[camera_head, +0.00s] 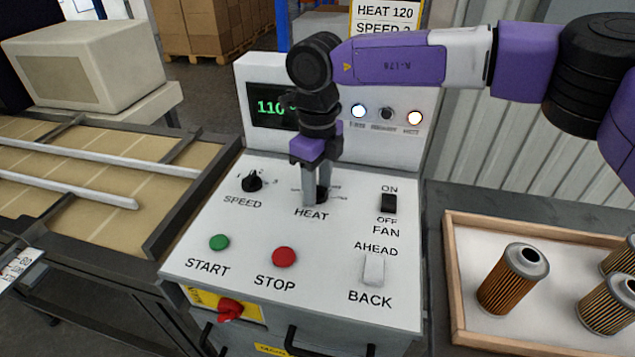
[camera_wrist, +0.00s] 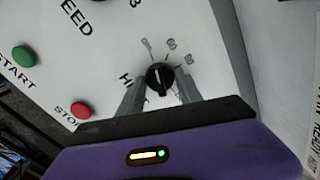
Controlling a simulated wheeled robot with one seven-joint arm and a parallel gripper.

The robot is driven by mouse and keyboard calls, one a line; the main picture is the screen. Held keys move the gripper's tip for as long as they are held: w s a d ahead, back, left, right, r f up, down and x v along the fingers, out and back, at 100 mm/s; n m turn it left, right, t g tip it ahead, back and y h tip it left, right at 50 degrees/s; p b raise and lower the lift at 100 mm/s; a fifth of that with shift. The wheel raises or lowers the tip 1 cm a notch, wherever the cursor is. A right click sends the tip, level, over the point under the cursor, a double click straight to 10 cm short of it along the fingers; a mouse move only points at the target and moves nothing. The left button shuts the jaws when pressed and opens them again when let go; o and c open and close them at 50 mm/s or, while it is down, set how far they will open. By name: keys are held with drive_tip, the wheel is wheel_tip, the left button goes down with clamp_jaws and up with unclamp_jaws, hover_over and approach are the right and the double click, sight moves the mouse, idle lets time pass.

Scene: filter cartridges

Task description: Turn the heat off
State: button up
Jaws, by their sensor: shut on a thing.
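The HEAT knob (camera_head: 322,194) is a small black dial on the white control panel (camera_head: 320,245), mostly hidden behind my gripper in the head view. My gripper (camera_head: 314,192) points down at it. In the wrist view the black knob (camera_wrist: 159,78) sits between the two grey fingers of my gripper (camera_wrist: 160,88), which are shut on it. Printed scale marks curve around its far side. A pale line shows on the knob, but I cannot tell surely which setting it marks. The green display (camera_head: 270,108) reads about 110, partly covered by my arm.
The SPEED knob (camera_head: 252,182) is to the left. A green START button (camera_head: 220,242), red STOP button (camera_head: 284,257), black FAN switch (camera_head: 388,203) and white AHEAD/BACK switch (camera_head: 374,268) surround HEAT. The HOT lamp (camera_head: 414,118) glows. A cartridge tray (camera_head: 455,290) stands right.

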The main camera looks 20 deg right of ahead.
sight(318, 186)
drive_tip(key=shift+w+r+n, duration=0.1)
drive_tip(key=shift+n, duration=0.8)
drive_tip(key=o, duration=1.4)
wheel_tip(318, 186, up, 8)
drive_tip(key=shift+f, duration=0.15)
